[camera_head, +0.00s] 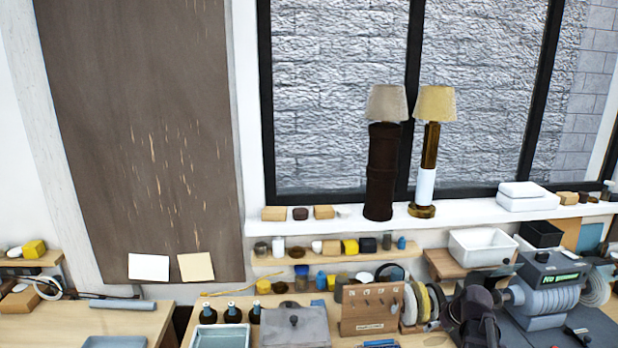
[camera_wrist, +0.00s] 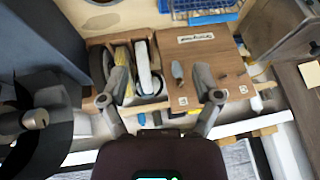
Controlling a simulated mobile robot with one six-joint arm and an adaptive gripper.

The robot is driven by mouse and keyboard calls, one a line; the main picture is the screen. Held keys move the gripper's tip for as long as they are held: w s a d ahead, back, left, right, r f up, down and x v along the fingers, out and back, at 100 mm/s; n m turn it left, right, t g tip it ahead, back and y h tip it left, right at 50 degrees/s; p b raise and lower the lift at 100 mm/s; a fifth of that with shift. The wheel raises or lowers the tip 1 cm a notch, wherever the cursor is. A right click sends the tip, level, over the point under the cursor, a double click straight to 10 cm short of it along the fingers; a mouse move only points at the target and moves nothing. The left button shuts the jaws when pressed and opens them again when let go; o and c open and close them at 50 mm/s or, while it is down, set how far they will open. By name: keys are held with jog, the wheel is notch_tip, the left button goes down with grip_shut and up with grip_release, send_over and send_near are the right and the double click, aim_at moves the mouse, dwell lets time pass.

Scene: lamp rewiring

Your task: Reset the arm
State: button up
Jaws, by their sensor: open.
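My gripper (camera_wrist: 160,98) is open in the wrist view, its two grey fingers spread wide with nothing held between them. Beyond the fingers is a wooden holder (camera_wrist: 208,65) with a labelled panel and several spools or coils in its left section. The view does not show clearly how far the fingertips are from it. The same holder (camera_head: 370,311) stands on the bench in the head view. A dark jointed shape at the lower right of the head view may be part of my arm; its fingers cannot be made out there.
A grey machine (camera_head: 545,294) with a lit display stands at the right. Two lamps (camera_head: 384,105) (camera_head: 434,105) stand on the window sill. A grey lidded box (camera_head: 295,325), dark bottles and a tray (camera_head: 220,337) crowd the bench. A blue wire basket (camera_wrist: 205,10) lies beyond the holder.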

jog(key=s+a+f+g+h+b, duration=0.1)
jog(key=s+a+f+g+b, duration=0.1)
jog(key=s+a, duration=0.4)
jog(key=s+a+f+m+g+h+b, duration=0.1)
jog(key=s+a+f, duration=0.5)
jog(key=a, duration=0.7)
jog(key=shift+s+a+f+g+b, duration=0.15)
jog(key=shift+a+g+b, duration=0.2)
jog(key=shift+g+b, duration=0.75)
jog(key=shift+t+b, duration=0.3)
